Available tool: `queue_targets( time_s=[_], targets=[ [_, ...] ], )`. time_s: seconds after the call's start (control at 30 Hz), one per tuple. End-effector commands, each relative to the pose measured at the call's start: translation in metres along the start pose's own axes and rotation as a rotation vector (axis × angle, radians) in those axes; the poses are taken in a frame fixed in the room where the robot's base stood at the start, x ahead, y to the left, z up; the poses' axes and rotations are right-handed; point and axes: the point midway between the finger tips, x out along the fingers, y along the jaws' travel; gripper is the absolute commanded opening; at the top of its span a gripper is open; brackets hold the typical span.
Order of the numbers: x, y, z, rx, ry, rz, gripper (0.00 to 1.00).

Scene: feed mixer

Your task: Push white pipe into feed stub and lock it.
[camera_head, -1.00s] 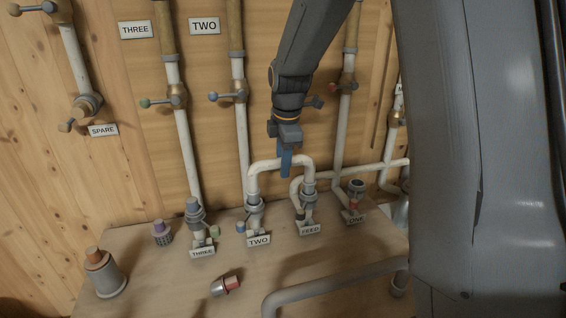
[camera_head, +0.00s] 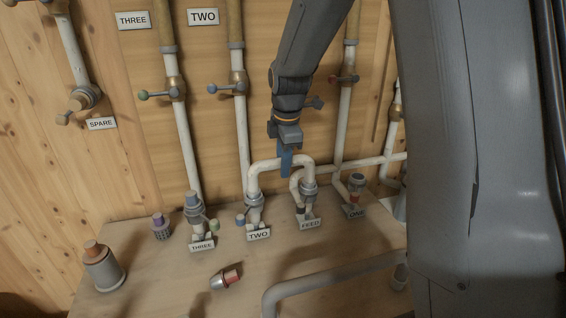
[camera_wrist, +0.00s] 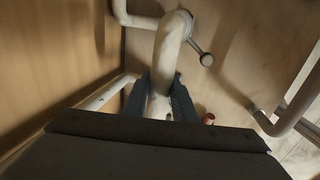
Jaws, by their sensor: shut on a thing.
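The white U-shaped pipe (camera_head: 278,162) spans from the TWO stub (camera_head: 254,213) to the FEED stub (camera_head: 309,205). Its ends stand at the collars of both stubs; I cannot tell how deep the feed end sits. My gripper (camera_head: 286,170) points down at the pipe's top bend. In the wrist view my gripper (camera_wrist: 162,98) has its blue fingers on both sides of the white pipe (camera_wrist: 168,58), shut on it. A lever with a round grey knob (camera_wrist: 206,60) shows beside the pipe there.
The THREE stub (camera_head: 194,212) and ONE stub (camera_head: 355,190) stand on either side. A grey bent pipe (camera_head: 330,277) lies in front.

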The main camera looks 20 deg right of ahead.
Motion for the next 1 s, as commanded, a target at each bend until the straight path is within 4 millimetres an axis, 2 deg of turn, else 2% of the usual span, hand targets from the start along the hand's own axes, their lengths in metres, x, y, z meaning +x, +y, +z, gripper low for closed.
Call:
queue_targets(
  time_s=[0.27,0.3,0.43,0.77,1.0],
  targets=[
    [0.006,-0.001,0.000,0.000,0.000,0.001,0.00],
    [0.006,-0.001,0.000,0.000,0.000,0.002,0.26],
    [0.006,-0.001,0.000,0.000,0.000,0.001,0.46],
    [0.004,-0.001,0.000,0.000,0.000,0.001,0.46],
    [-0.025,0.000,0.000,0.000,0.000,0.005,0.46]
  ],
)
